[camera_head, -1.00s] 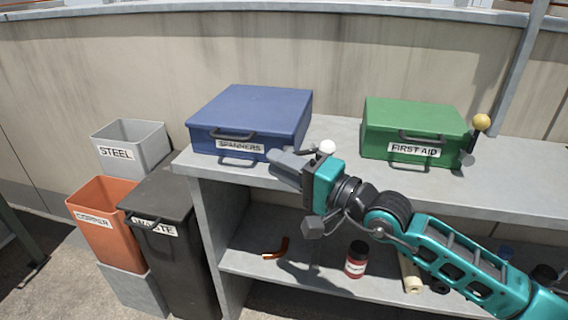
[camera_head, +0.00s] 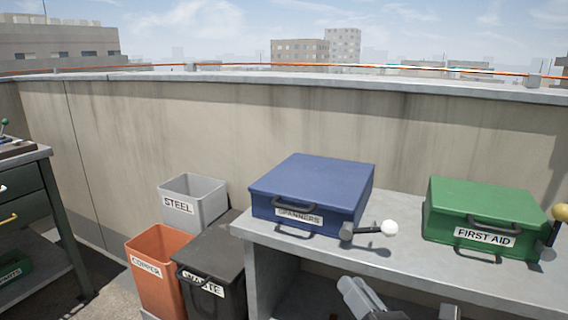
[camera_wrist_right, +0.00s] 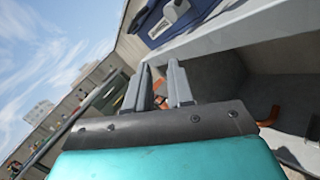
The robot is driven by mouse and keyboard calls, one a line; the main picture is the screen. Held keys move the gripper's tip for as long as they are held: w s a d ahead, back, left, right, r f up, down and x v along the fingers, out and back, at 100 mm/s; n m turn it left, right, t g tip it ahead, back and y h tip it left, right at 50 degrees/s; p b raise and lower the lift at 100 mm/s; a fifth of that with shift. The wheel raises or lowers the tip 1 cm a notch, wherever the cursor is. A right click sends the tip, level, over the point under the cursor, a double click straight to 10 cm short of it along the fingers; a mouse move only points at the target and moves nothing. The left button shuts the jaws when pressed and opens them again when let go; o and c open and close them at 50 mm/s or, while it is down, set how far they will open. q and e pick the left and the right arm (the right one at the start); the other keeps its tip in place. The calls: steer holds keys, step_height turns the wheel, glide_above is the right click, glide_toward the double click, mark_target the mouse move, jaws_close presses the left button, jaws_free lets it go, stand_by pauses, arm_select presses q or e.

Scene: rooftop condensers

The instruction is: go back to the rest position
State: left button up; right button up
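My right gripper (camera_head: 357,287) is at the bottom of the head view, in front of the grey bench and below its top. In the right wrist view its two fingers (camera_wrist_right: 158,82) are apart with nothing between them, so it is open. It is clear of the blue SPANNERS box (camera_head: 312,190), which is closed on the bench top. A lever with a white knob (camera_head: 390,228) sticks out to the right at that box's front corner. My left gripper is in neither view.
The closed green FIRST AID box (camera_head: 487,212) stands on the bench (camera_head: 400,258), with a yellow-knobbed lever (camera_head: 560,213). STEEL (camera_head: 207,199), COPPER (camera_head: 156,282) and WASTE (camera_head: 213,268) bins stand left of it. A dark drawer cabinet (camera_head: 30,205) is far left. An orange piece (camera_wrist_right: 268,116) shows under the bench.

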steer(key=s+d+f+m+g+h, duration=0.15)
steer(key=s+f+m, duration=0.35)
steer(key=m, duration=0.5)
steer(key=s+f+m+g+h, duration=0.2)
steer(key=s+f+m+g, duration=0.15)
steer(key=f+m, duration=0.55)
steer(key=s+d+f+m+g+h, duration=0.15)
steer(key=s+f+m, duration=0.35)
steer(key=m, duration=0.6)
arm_select(q)
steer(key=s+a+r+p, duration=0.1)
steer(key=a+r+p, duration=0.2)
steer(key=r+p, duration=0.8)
steer(key=p, duration=0.5)
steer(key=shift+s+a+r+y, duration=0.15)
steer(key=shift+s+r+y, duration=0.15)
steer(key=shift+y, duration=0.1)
arm_select(e)
step_height(320, 180, up, 10)
steer(key=s+d+m+h, duration=0.1)
steer(key=s+d+m, duration=0.1)
steer(key=shift+s+d+r+g, duration=0.15)
steer(key=shift+d+r+g, duration=0.05)
steer(key=shift+g, duration=0.25)
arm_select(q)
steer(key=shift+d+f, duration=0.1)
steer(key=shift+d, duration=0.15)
